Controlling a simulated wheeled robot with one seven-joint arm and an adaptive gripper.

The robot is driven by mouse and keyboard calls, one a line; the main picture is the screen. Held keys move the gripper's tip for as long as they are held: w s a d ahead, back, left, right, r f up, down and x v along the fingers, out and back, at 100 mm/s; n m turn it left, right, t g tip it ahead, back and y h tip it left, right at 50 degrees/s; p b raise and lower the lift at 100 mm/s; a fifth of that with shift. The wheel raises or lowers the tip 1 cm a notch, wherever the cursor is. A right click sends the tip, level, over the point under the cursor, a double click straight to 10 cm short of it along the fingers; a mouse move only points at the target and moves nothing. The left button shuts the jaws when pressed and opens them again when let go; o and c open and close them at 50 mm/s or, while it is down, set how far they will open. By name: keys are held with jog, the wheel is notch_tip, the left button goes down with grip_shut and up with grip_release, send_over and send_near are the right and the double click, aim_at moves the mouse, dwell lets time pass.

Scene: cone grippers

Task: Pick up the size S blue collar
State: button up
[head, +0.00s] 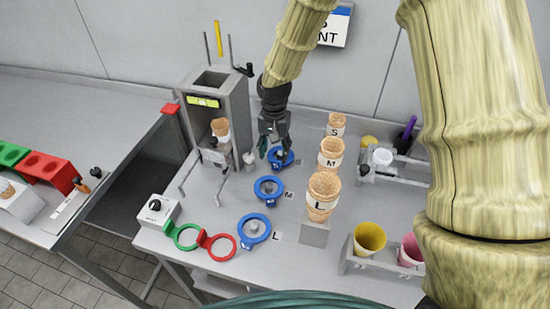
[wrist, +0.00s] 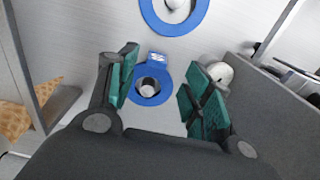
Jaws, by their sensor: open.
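The size S blue collar (head: 281,165) is the farthest and smallest of three blue rings on the table. In the wrist view the small blue collar (wrist: 152,70) lies around a pale peg, with a small tab on its far edge. My gripper (head: 274,149) is open, pointing down just above and beside the S collar. In the wrist view its green finger pads (wrist: 160,80) stand on either side of the collar, apart from it, with nothing held. The gripper partly hides the collar in the head view.
The M collar (head: 268,180) and L collar (head: 254,240) lie nearer. Labelled cones S (head: 336,126), M (head: 331,154) and L (head: 323,190) stand to the right. A grey machine (head: 234,110) with a cone stands left. A small white knob (head: 249,160) is close by.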

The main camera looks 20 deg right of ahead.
aim_at(276, 161)
jog(key=shift+w+d+f+p, duration=0.15)
jog(key=shift+f+p, duration=0.25)
jog(key=shift+f, duration=0.25)
jog(key=shift+w+d+f+p, duration=0.15)
jog(key=shift+f+p, duration=0.25)
jog(key=shift+f, duration=0.25)
jog(key=shift+f+p, duration=0.3)
jog(key=shift+f, duration=1.1)
jog(key=shift+s, duration=0.1)
jog(key=c, duration=1.1)
